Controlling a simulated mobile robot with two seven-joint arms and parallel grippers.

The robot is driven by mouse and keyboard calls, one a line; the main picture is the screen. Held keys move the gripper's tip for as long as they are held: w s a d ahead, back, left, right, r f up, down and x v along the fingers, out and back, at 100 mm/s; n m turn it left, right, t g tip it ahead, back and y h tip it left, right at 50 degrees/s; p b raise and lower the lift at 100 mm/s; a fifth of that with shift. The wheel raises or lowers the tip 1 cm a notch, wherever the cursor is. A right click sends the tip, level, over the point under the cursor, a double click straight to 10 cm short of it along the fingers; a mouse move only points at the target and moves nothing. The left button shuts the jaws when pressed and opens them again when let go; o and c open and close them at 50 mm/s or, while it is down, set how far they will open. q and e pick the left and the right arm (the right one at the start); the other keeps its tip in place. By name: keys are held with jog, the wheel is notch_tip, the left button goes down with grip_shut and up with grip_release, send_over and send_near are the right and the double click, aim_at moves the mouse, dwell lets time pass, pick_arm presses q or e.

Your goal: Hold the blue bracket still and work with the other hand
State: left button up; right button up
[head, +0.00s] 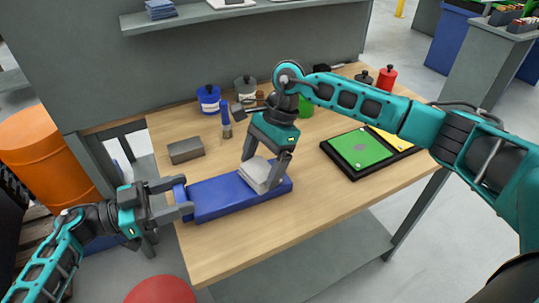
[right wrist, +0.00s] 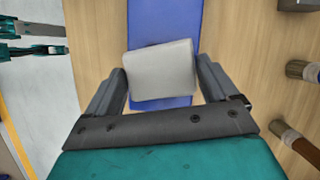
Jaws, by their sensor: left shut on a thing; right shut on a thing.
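The blue bracket (head: 217,199) is a long flat piece lying on the wooden table near its front left edge. My left gripper (head: 183,196) is shut on its left end, one finger on each side. A light grey pad (head: 256,173), like a folded cloth, is on the right part of the bracket's top. My right gripper (head: 262,172) points down and is shut on this pad. In the right wrist view the pad (right wrist: 160,70) sits between the two fingers, slightly turned, with the bracket (right wrist: 165,22) beneath. Whether the pad touches the bracket cannot be told.
A grey block (head: 186,150) lies behind the bracket. A black tray with a green panel (head: 359,150) lies right. Bare wood is free between bracket and tray.

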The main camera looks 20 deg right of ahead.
jog(key=shift+a, duration=1.95)
jog(key=shift+d, duration=2.75)
jog(key=shift+v, duration=1.15)
jog(key=shift+s+a+r, duration=0.1)
jog(key=shift+r, duration=1.4)
jog(key=shift+s+a+r, duration=0.1)
jog(key=shift+r, duration=1.4)
pick_arm(q)
jog(key=o, duration=1.5)
